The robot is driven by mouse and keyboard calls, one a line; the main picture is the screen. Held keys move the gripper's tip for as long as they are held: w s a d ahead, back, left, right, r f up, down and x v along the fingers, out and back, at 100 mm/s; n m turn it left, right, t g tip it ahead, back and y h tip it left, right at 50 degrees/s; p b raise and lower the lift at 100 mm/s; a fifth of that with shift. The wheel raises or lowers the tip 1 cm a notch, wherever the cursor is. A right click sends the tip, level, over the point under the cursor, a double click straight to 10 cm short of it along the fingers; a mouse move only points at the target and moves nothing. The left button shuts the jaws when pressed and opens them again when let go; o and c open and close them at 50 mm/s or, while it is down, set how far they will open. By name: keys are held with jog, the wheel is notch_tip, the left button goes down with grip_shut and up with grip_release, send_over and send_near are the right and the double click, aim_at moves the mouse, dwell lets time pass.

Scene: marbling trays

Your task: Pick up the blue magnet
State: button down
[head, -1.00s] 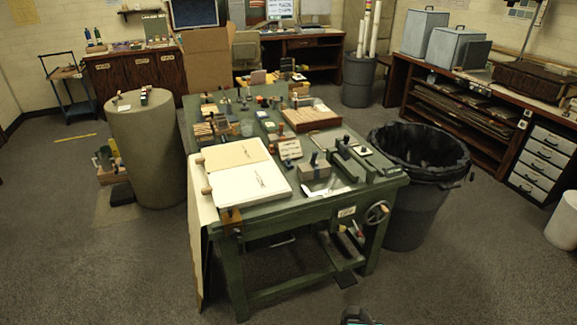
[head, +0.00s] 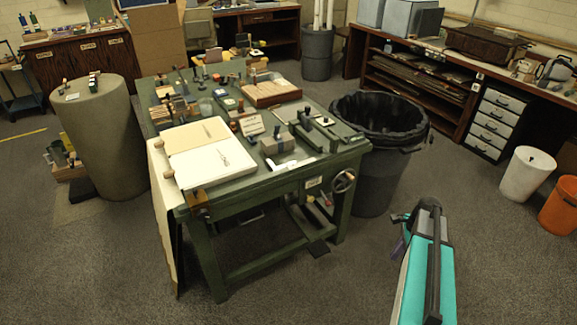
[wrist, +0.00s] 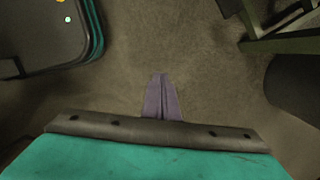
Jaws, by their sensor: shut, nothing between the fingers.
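I cannot make out the blue magnet for certain in either view. The green work table (head: 262,236) stands left of centre in the head view, with many small items on it that are too small to tell apart. My gripper (wrist: 161,76) shows in the wrist view as two purple fingers, shut together and empty, over bare grey floor. In the head view its purple fingers (head: 398,248) are partly hidden beside my teal arm, in front of the table and to its right, apart from it.
A black-lined bin (head: 374,172) stands against the table's right side. A stone-coloured pedestal (head: 105,140) with small items on top stands left. White (head: 526,176) and orange (head: 560,207) buckets stand right. The floor in front is clear.

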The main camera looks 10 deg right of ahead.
jog(key=s+d+r+m+t+h, duration=0.1)
jog(key=d+r+m, duration=0.4)
jog(key=d, duration=0.4)
jog(key=d+r+m+t, duration=0.1)
jog(key=d+r+m, duration=0.2)
jog(key=d+r, duration=0.55)
jog(key=s+d+r+m+t+h, duration=0.1)
jog(key=s+d+r+m, duration=0.3)
jog(key=d+r, duration=0.3)
jog(key=s+d+r+m+t+h+b, duration=0.1)
jog(key=s+d+r+m, duration=0.3)
jog(key=d, duration=0.7)
notch_tip(320, 180, up, 3)
jog(key=shift+s+r+m+b, duration=0.15)
jog(key=shift+s+m+b, duration=0.2)
jog(key=shift+s, duration=0.85)
